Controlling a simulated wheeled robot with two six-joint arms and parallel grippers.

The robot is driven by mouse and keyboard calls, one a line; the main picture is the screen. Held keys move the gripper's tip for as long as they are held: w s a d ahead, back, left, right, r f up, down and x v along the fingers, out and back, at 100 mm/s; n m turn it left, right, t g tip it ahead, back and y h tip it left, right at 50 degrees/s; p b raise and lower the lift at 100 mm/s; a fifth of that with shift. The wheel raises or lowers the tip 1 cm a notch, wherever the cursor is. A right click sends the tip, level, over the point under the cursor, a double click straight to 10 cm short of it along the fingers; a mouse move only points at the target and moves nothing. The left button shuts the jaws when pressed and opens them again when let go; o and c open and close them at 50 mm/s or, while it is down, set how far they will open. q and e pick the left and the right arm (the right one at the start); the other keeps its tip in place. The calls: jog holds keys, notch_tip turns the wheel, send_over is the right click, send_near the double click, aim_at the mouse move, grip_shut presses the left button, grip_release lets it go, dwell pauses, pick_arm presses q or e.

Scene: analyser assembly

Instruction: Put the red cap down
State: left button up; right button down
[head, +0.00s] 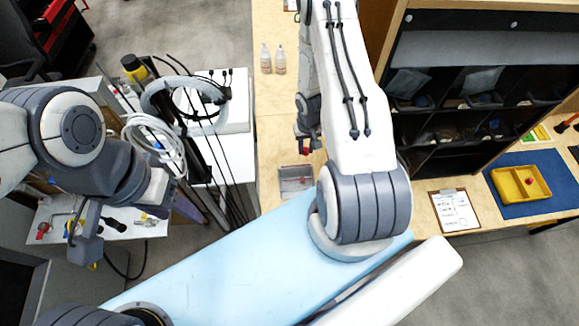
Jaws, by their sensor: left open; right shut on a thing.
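My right gripper (305,147) is in the middle of the head view, above the wooden bench. It is shut on a small red thing, which looks like the red cap (305,151); the fingers and the low resolution hide most of it. My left gripper (88,254) hangs at the lower left, open, with nothing visible in it, near the white side table. A small red piece (529,181) lies in the yellow two-part tray (507,187) at the right.
A shallow grey, partly clear box (296,180) lies on the bench below my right gripper. Two small bottles (272,60) stand further back. A dark shelf unit (440,130), a clipboard (455,211) and a blue mat (562,187) are at the right. Cables (155,140) hang near my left arm.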

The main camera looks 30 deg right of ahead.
jog(key=b, duration=0.6)
send_near(289, 169)
jog(key=s+f, duration=0.1)
jog(key=s, duration=0.1)
jog(key=f+b, duration=0.3)
jog(key=a+f+b, duration=0.1)
jog(key=b, duration=0.1)
jog(key=shift+w+f, duration=0.2)
jog(key=shift+w, duration=0.1)
jog(key=shift+f+b, duration=0.5)
jog(key=shift+f, duration=0.05)
jog(key=c, duration=0.7)
grip_release()
jog(key=shift+o, duration=0.2)
